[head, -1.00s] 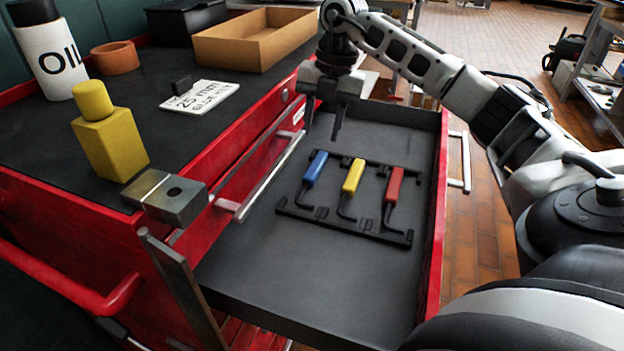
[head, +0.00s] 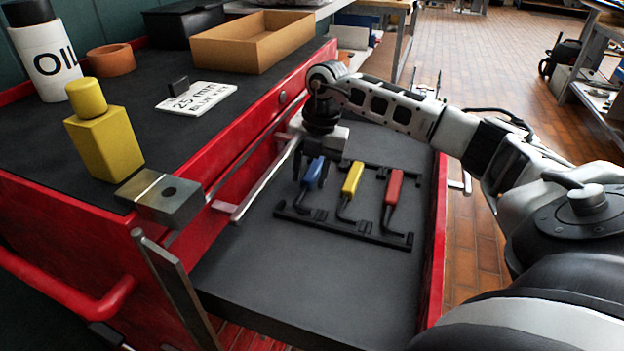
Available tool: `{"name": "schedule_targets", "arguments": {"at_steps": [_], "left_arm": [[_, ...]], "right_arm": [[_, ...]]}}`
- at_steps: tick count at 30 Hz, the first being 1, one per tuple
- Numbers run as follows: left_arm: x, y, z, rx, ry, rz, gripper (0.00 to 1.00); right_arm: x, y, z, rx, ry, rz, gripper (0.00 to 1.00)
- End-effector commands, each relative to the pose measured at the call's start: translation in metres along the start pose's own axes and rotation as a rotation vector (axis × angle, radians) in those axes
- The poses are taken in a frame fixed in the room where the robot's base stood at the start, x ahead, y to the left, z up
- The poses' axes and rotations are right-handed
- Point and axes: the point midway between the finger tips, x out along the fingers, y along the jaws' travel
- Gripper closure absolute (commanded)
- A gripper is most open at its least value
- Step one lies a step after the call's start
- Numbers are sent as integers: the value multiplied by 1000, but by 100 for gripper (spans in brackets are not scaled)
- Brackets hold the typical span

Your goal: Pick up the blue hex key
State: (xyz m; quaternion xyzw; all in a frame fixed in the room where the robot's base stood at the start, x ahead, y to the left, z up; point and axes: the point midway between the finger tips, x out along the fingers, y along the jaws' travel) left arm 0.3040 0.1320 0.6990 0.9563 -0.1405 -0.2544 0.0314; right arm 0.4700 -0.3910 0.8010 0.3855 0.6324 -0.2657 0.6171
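The blue hex key (head: 312,174) lies in a black rack (head: 340,226) in the open drawer. It is the leftmost of three keys, with its handle away from me and its dark bent end nearer. In the head view my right gripper (head: 310,170) is down at the blue handle from above. Its dark fingers appear apart, on either side of the handle. I cannot tell whether they touch it. The handle's upper end is partly hidden by the gripper. My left gripper is not in view.
A yellow hex key (head: 352,179) and a red one (head: 394,186) lie to the right. The red cabinet (head: 235,130) with a long metal handle (head: 268,180) stands close on the left. The near drawer floor (head: 300,275) is bare.

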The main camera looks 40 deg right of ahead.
Motion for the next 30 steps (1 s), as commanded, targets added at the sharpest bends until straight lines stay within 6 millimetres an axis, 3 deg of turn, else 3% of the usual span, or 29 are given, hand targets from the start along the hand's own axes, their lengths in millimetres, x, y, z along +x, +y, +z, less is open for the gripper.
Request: {"name": "schedule_targets", "arguments": {"at_steps": [2, 6, 20, 25, 30], "left_arm": [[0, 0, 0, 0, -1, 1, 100], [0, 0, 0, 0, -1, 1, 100], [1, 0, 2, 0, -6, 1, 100], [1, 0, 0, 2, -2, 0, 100], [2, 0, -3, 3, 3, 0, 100]], "right_arm": [[0, 0, 0, 0, 0, 0, 64], [0, 0, 0, 0, 0, 0, 100], [-7, -1, 4, 1, -2, 1, 100], [-23, -7, 17, 3, -4, 2, 100], [-44, -20, 42, 6, -3, 3, 100]]}}
